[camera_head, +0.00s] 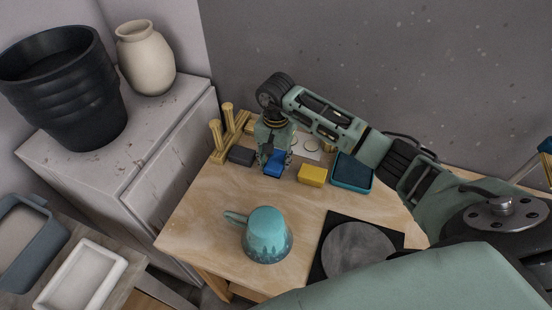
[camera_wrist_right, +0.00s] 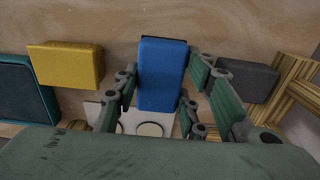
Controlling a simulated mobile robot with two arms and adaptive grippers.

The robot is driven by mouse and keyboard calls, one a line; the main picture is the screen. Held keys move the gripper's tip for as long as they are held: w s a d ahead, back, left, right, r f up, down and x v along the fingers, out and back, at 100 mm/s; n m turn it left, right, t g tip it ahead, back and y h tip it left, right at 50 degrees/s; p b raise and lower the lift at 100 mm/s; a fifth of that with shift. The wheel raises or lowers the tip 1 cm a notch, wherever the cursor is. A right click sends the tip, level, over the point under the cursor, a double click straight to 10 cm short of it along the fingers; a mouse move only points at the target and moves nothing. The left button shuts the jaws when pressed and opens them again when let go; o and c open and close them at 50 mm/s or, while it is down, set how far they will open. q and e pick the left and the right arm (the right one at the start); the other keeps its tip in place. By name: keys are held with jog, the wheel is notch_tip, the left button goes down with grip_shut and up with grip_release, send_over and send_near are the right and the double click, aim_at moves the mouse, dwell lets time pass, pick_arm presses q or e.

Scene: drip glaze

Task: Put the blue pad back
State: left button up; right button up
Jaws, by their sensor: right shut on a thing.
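The blue pad (camera_head: 274,164) is a small block near the back of the wooden table, between the dark grey pad (camera_head: 241,155) and the yellow pad (camera_head: 312,175). My right gripper (camera_head: 275,168) points down over it and is shut on it. In the right wrist view the blue pad (camera_wrist_right: 162,75) sits between the two fingers, with a thin dark edge showing at its far end. I cannot tell whether it touches the table. My left gripper is not in view.
A teal tray (camera_head: 352,171) lies right of the yellow pad. A wooden peg rack (camera_head: 229,130) stands behind the grey pad. An upturned teal mug (camera_head: 267,236) and a grey disc (camera_head: 358,249) on a black board are nearer. The table's left front is clear.

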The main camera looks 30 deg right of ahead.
jog(key=shift+f, duration=0.7)
jog(key=shift+f, duration=0.1)
jog(key=shift+f, duration=0.15)
jog(key=o, duration=1)
